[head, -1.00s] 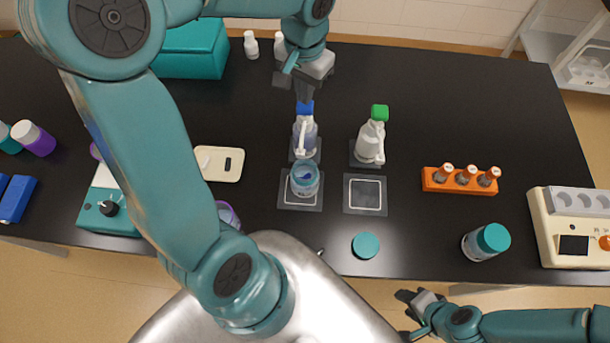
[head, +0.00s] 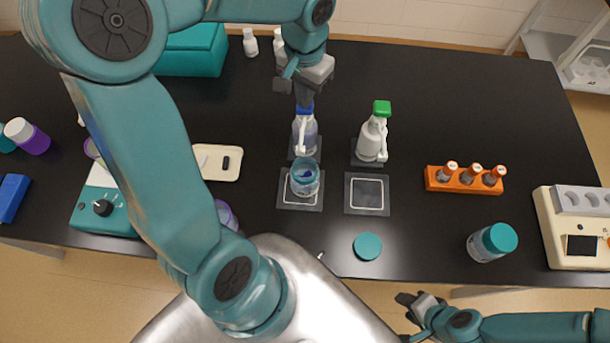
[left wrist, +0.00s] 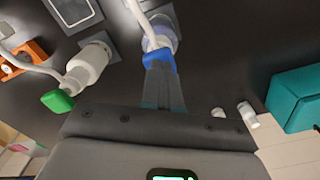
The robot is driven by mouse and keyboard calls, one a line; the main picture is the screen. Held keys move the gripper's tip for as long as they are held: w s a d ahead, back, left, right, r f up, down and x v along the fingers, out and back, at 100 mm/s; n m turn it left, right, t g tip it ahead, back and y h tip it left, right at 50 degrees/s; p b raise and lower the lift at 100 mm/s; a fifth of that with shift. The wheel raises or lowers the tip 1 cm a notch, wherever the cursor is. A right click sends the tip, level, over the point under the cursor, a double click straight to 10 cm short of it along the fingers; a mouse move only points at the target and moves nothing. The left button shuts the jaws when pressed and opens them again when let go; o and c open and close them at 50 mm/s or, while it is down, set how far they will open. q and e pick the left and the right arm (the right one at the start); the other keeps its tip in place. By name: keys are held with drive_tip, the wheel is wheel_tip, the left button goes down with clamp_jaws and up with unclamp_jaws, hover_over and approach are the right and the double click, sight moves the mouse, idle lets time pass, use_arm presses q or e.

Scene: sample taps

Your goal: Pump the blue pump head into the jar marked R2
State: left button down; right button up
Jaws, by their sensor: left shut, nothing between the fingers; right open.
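The blue pump head (head: 305,111) tops a clear bottle (head: 306,137) with a pale spout pointing toward the near side. An open glass jar (head: 305,180) stands below that spout on a dark square with a white outline; some blue shows inside. No R2 mark is legible. My left gripper (head: 304,97) is shut and empty, its fingertips at the top of the blue pump head. The left wrist view also shows the fingertips against the blue head (left wrist: 159,59); whether they press it I cannot tell. My right gripper (head: 420,312) is open and empty beyond the near table edge.
A green-headed pump bottle (head: 374,137) stands to the right, behind an empty outlined square (head: 367,194). A teal lid (head: 367,246) lies near the front edge. An orange vial rack (head: 465,180) and a teal-lidded jar (head: 492,242) are further right.

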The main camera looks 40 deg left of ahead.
use_arm(q)
drive_tip(key=shift+r+p, duration=1.15)
drive_tip(key=shift+r, duration=0.25)
drive_tip(key=shift+f, duration=0.25)
drive_tip(key=shift+f+b, duration=1.25)
drive_tip(key=shift+r, duration=0.1)
drive_tip(key=shift+r+p, duration=1.15)
drive_tip(key=shift+r, duration=0.25)
